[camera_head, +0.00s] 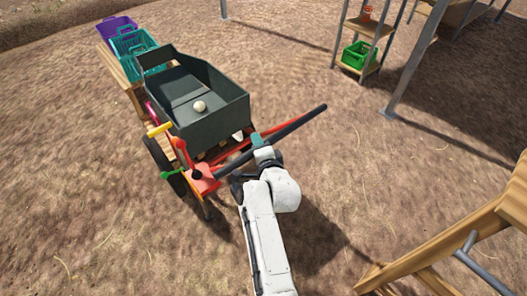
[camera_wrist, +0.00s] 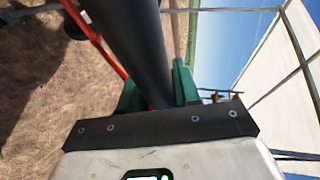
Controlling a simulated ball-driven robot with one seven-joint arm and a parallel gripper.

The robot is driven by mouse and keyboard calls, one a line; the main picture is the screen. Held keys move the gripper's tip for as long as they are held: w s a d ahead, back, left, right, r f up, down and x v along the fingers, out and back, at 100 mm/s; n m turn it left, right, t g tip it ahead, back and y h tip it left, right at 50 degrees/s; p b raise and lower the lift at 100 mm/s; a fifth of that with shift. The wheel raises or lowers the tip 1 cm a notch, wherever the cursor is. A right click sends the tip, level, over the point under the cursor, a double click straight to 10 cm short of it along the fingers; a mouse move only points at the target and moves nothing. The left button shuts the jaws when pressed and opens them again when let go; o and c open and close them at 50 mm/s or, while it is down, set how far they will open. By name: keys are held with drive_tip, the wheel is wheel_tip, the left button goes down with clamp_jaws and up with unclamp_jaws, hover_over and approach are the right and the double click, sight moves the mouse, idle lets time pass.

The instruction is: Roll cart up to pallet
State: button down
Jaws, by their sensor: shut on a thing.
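The cart has a dark grey-green tray (camera_head: 222,110), a red frame (camera_head: 203,178), a black wheel (camera_head: 160,160) and a long black handle bar (camera_head: 300,121). One pale round onion (camera_head: 199,106) lies in the tray. My gripper (camera_head: 257,140) is shut on the handle bar, to the right of the tray. In the wrist view the black bar (camera_wrist: 135,45) runs between the green fingers of my gripper (camera_wrist: 157,92). I cannot clearly make out a pallet; some wooden slats show partly hidden behind the cart.
Behind the cart, a wooden stand (camera_head: 131,88) bears a teal crate (camera_head: 135,42) and a purple crate (camera_head: 117,27). A shelf at upper right holds a green crate (camera_head: 356,55). A metal post (camera_head: 412,60) and wooden frame (camera_head: 450,240) stand right. Open ground lies left and centre-right.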

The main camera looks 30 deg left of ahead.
drive_tip(key=shift+w+a, duration=0.2)
drive_tip(key=shift+a, duration=0.3)
drive_tip(key=shift+r, duration=0.1)
drive_tip(key=c, duration=0.9)
unclamp_jaws()
drive_tip(key=shift+a, duration=0.2)
drive_tip(key=shift+d, duration=0.1)
drive_tip(key=p+v, duration=0.1)
drive_tip(key=v, duration=0.9)
drive_tip(key=shift+s+d, duration=0.2)
drive_tip(key=shift+s, duration=0.05)
